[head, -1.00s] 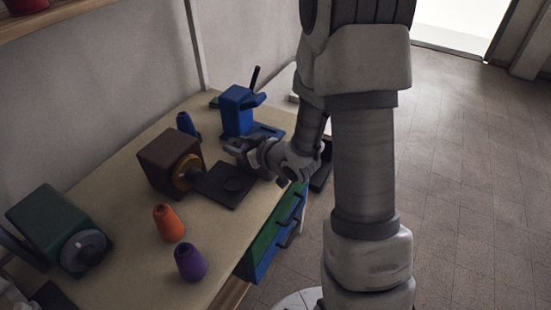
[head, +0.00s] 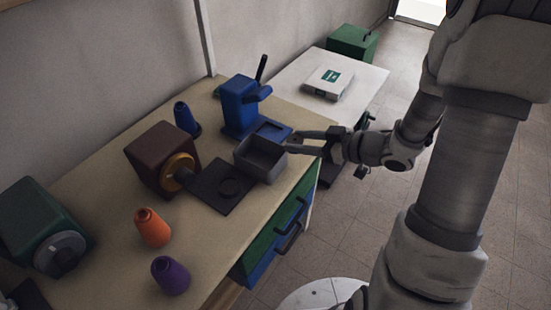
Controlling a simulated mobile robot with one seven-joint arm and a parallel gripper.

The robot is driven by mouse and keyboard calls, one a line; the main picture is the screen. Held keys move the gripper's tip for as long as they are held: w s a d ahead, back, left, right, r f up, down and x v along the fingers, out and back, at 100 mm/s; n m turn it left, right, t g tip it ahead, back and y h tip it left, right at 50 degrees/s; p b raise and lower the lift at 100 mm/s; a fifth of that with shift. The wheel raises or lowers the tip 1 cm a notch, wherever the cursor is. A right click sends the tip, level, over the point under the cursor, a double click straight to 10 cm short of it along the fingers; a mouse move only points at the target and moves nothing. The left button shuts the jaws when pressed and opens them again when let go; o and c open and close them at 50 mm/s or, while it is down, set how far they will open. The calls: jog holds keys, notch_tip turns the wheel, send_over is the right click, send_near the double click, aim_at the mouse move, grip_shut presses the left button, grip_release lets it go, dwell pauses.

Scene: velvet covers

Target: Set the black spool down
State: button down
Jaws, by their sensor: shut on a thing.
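My gripper (head: 292,141) reaches in from the right, its fingers level, at the right rim of a small dark grey open box (head: 260,168). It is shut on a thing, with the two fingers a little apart. The black spool cannot be made out clearly; what the fingers hold is dark and mostly hidden.
A dark flat plate (head: 215,200) with a round disc lies left of the box, by a brown machine (head: 160,155). A blue press (head: 240,105) stands behind. A green machine (head: 45,225) is far left. A white table (head: 350,100) holds a white box (head: 328,82). The front bench surface is partly clear.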

jog(key=d, duration=0.1)
jog(key=b, duration=0.3)
send_over(266, 167)
notch_tip(266, 167, down, 7)
jog(key=shift+a+f, duration=0.1)
jog(key=shift+f, duration=0.1)
notch_tip(266, 167, down, 4)
jog(key=shift+r, duration=0.1)
